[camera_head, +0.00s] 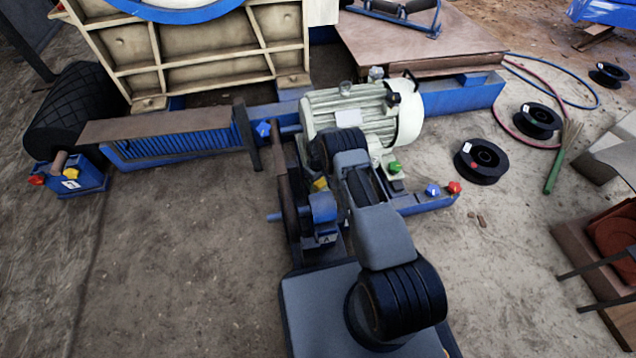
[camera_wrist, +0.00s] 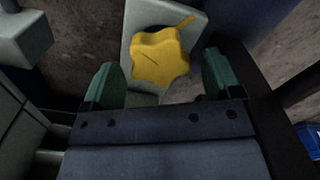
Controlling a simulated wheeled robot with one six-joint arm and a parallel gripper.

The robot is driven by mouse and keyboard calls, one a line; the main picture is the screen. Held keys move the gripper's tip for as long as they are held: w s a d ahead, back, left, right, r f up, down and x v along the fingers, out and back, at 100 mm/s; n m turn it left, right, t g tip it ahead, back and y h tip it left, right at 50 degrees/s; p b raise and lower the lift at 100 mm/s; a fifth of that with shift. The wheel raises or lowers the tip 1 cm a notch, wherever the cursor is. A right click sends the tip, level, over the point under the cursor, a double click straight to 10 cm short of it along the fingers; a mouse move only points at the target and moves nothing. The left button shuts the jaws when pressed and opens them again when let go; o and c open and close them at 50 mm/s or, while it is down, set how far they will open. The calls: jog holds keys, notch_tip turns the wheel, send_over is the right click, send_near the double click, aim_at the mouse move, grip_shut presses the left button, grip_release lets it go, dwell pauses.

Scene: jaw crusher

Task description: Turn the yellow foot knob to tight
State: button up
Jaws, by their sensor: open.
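The yellow foot knob (camera_wrist: 160,57) is a lobed, star-shaped knob on a pale grey foot plate (camera_wrist: 137,18) in the wrist view. A thin dark line crosses its top, and a small yellow pointer sticks out behind it at upper right. My gripper (camera_wrist: 161,85) is open, with one green fingertip at lower left of the knob and the other to its right. The knob lies just beyond and between the fingertips, with gaps showing on both sides. In the head view the yellow knob (camera_head: 320,184) shows beside the motor (camera_head: 350,112), partly crowded by my arm. My gripper is hidden there.
A green knob (camera_head: 394,167) is on another motor foot. Blue (camera_head: 432,189) and red (camera_head: 454,187) knobs sit on the blue rail at right. A dark vertical bar (camera_head: 290,190) stands close left of the yellow knob. Black spools (camera_head: 481,161) lie on open ground.

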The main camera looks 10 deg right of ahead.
jog(key=shift+f, duration=0.55)
jog(key=shift+c, duration=0.2)
jog(key=c, duration=0.9)
